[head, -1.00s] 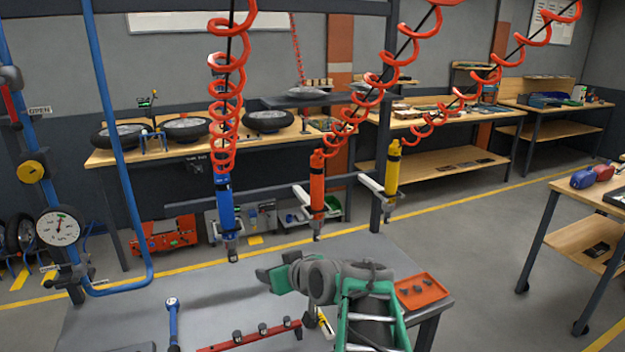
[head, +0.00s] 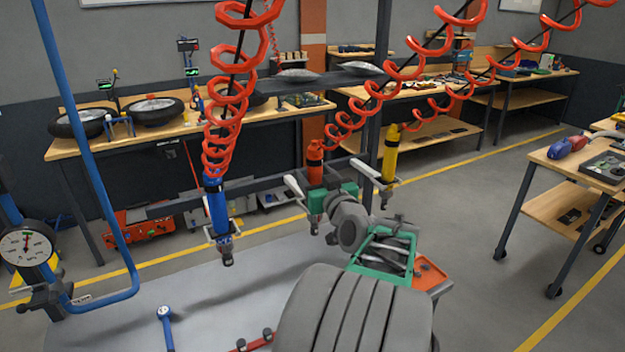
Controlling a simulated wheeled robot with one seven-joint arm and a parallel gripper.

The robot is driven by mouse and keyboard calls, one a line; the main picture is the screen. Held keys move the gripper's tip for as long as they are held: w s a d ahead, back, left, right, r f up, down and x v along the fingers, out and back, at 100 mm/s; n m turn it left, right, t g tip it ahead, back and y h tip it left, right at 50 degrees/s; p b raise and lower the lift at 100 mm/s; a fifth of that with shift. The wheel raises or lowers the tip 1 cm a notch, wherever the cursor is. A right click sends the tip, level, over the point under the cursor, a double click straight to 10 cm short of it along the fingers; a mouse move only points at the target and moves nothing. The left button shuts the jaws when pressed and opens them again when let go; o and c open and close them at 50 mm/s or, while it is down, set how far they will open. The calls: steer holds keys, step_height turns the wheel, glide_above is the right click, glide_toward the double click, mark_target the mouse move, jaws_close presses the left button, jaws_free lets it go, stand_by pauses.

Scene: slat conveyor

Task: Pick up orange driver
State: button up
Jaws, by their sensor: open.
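The orange driver (head: 315,165) hangs upright from a red coiled hose in the middle of the head view. Its upper body shows; part of its lower body is hidden behind my gripper. My gripper (head: 326,199), with a green body, is at the lower part of the driver, overlapping it in the picture.
A blue driver (head: 217,207) hangs to the left and a yellow driver (head: 390,155) to the right. A dark upright post (head: 378,110) stands close behind.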

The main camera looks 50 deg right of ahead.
steer(key=x, duration=0.2)
steer(key=shift+w+d, duration=0.1)
steer(key=shift+w, duration=0.15)
steer(key=shift+c, duration=0.5)
jaws_close()
steer(key=shift+r, duration=0.1)
